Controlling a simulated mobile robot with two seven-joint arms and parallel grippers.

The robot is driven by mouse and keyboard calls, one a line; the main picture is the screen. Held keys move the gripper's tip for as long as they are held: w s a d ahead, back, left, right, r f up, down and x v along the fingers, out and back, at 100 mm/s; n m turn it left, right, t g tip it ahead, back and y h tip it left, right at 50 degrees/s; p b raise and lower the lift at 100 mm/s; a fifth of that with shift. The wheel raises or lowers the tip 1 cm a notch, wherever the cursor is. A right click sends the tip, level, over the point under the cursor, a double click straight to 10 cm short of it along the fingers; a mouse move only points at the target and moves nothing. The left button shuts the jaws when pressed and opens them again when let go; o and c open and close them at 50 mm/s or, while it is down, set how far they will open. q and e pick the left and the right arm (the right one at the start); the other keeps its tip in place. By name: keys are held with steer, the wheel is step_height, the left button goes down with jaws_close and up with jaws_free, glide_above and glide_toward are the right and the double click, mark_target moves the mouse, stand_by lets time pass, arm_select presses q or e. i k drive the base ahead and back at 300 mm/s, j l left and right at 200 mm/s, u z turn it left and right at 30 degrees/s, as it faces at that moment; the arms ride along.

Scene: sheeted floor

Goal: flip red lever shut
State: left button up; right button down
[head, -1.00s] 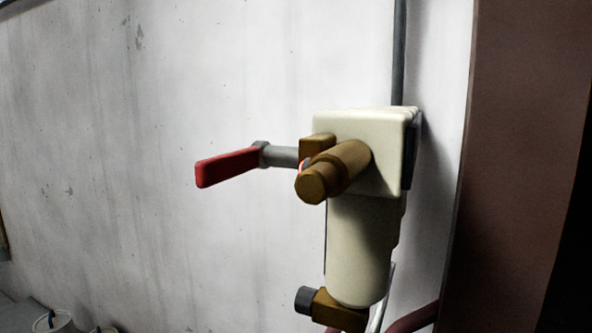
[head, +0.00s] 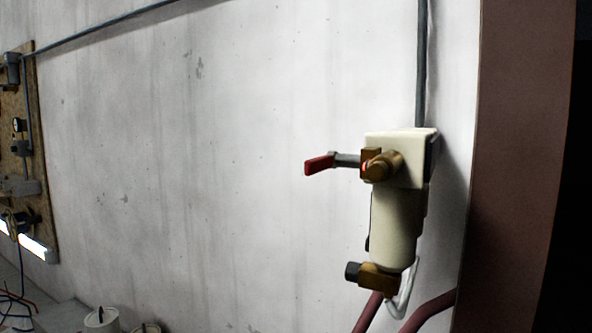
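The red lever (head: 319,164) points out to the left on a short grey stem (head: 347,160) in the head view. The stem joins a brass fitting (head: 383,166) on the front of a cream valve unit (head: 396,223) fixed to the wall. A small bright red-orange mark shows beside the brass fitting. Neither of my grippers is in view, and nothing touches the lever.
A grey pipe (head: 422,70) runs up the wall above the unit, and dark red hoses (head: 428,309) run below it. A brown column (head: 516,150) stands close on the right. A wooden board with devices (head: 38,150) is at far left. White buckets (head: 101,319) stand at lower left.

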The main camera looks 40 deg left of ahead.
mark_target(333, 160)
steer(key=k+j, duration=0.15)
steer(key=k, duration=0.2)
steer(key=k+j, duration=0.1)
steer(key=k, duration=0.25)
steer(key=k+j, duration=0.2)
steer(key=j, duration=0.2)
steer(key=k+j, duration=0.2)
steer(key=j, duration=0.2)
steer(key=k+j, duration=0.25)
steer(key=j, duration=0.15)
steer(key=u, duration=0.4)
steer(key=i+l+u, duration=0.1)
steer(key=l+u, duration=0.3)
steer(key=i+l+u, duration=0.1)
steer(key=l+u, duration=0.6)
steer(key=l, duration=1.05)
steer(key=k+l+u, duration=0.1)
steer(key=l, duration=0.6)
